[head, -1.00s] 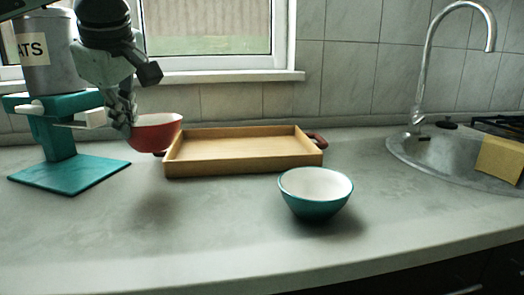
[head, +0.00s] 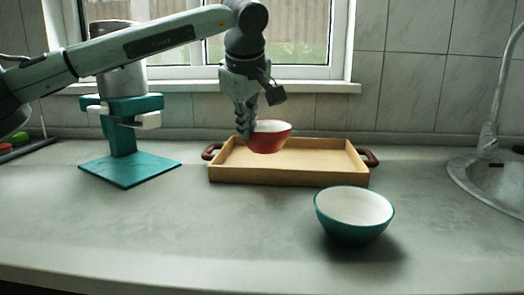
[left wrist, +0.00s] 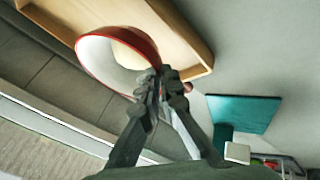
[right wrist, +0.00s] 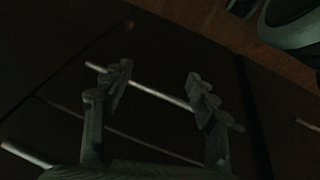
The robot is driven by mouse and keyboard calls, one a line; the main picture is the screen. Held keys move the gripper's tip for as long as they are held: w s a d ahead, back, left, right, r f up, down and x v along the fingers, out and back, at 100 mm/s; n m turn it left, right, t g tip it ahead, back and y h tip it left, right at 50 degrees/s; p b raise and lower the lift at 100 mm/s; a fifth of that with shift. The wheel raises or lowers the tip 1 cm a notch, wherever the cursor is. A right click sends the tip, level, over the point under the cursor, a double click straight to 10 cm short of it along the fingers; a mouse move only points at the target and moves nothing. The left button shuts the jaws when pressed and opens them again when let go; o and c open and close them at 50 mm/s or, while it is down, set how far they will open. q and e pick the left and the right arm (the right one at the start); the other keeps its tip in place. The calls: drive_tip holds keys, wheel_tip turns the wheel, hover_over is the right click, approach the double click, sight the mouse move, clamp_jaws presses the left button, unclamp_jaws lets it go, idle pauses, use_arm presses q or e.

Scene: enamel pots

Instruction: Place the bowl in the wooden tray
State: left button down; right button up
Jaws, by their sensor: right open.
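My left gripper (head: 246,128) is shut on the rim of a red bowl (head: 270,139) with a white inside. The bowl is upright and held over the left part of the wooden tray (head: 285,177); I cannot tell its exact height. In the left wrist view the fingers (left wrist: 166,84) pinch the edge of the bowl (left wrist: 92,52), with the tray (left wrist: 190,40) behind it. A teal bowl (head: 354,228) with a white inside stands on the counter in front of the tray's right part. My right gripper (right wrist: 155,88) is open and empty, facing dark cupboard fronts.
A teal stand (head: 128,168) with a grey canister (head: 118,78) is left of the tray. A sink (head: 490,180) with a tap is at the right. Window and tiled wall are behind. The counter's front left is clear. Bar handles (right wrist: 140,86) cross the cupboard fronts.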

sight(259, 147)
use_arm(q)
drive_tip(key=shift+w+d+f, duration=0.25)
drive_tip(key=shift+d+f, duration=0.2)
drive_tip(key=shift+d, duration=0.2)
drive_tip(key=shift+w+d+f, duration=0.25)
drive_tip(key=shift+d+f, duration=0.15)
drive_tip(key=shift+d, duration=0.2)
drive_tip(key=shift+f, duration=1.95)
drive_tip(key=shift+f, duration=0.2)
drive_tip(key=c, duration=2)
unclamp_jaws()
drive_tip(key=shift+r, duration=0.3)
drive_tip(key=v, duration=1.1)
drive_tip(key=shift+s+r, duration=0.25)
drive_tip(key=shift+r, duration=0.1)
